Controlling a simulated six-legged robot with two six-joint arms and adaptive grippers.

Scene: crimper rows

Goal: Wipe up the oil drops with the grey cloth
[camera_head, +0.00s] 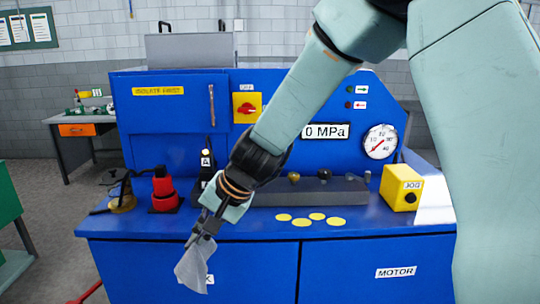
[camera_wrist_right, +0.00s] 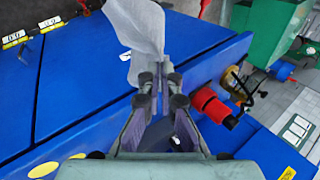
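The grey cloth (camera_head: 194,268) hangs from my right gripper (camera_head: 200,237) in front of the blue bench's front edge. It also shows in the right wrist view (camera_wrist_right: 138,28), where the fingertips (camera_wrist_right: 158,82) are closed on one end of it. The oil drops are several flat yellow spots (camera_head: 302,223) on the bench top, to the right of the gripper and apart from the cloth. Two of them show at the lower left of the right wrist view (camera_wrist_right: 43,170). My left gripper is not in view.
The blue bench (camera_head: 255,255) carries a red and black device (camera_head: 164,190) at left, a grey block (camera_head: 345,192) behind the drops and a yellow JOG box (camera_head: 401,188) at right. A pressure gauge (camera_head: 380,142) is on the blue panel behind. The bench top around the drops is clear.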

